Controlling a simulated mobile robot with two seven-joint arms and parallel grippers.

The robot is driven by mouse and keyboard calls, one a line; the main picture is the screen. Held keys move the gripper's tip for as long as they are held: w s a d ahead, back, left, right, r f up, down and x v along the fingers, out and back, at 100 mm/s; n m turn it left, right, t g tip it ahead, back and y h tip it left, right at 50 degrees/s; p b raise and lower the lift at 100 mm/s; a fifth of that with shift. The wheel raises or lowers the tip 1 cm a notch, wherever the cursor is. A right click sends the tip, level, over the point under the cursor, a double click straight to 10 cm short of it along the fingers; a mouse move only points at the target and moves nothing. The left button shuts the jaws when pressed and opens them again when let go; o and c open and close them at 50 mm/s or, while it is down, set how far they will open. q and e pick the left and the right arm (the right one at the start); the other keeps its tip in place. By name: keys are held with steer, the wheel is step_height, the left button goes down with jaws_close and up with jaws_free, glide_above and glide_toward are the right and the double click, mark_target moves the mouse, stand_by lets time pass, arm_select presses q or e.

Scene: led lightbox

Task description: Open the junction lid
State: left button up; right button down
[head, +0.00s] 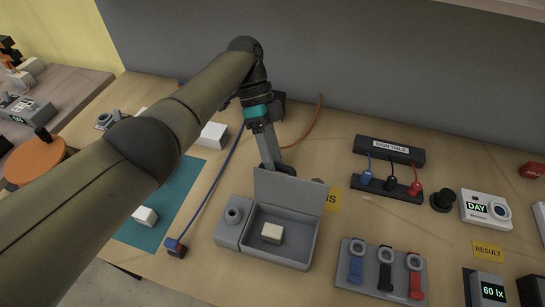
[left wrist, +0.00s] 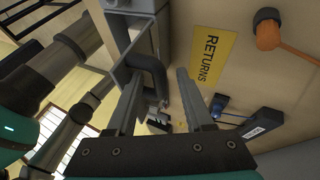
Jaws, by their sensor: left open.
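The grey junction box (head: 268,258) stands on the table at the front middle in the head view. Its lid (head: 288,190) is raised at the back edge, standing about upright. My left gripper (head: 276,166) reaches down just behind the raised lid, which partly hides the fingertips. In the left wrist view, the left gripper (left wrist: 160,98) is open, with a dark curved handle (left wrist: 152,68) close to one finger. My right gripper is in neither view.
A blue cable ends in a plug (head: 176,247) left of the box, by a teal mat (head: 150,235). A yellow RETURNS label (left wrist: 210,57) lies near the gripper. A cable rack (head: 388,150) and a tray of coloured leads (head: 381,270) stand to the right.

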arm_select(q)
steer(key=shift+r, duration=0.1)
steer(key=b+v, duration=0.2)
steer(key=v, duration=0.5)
steer(key=shift+w, duration=0.15)
steer(key=shift+r, duration=0.15)
steer(key=shift+a, duration=0.1)
stand_by(0.5)
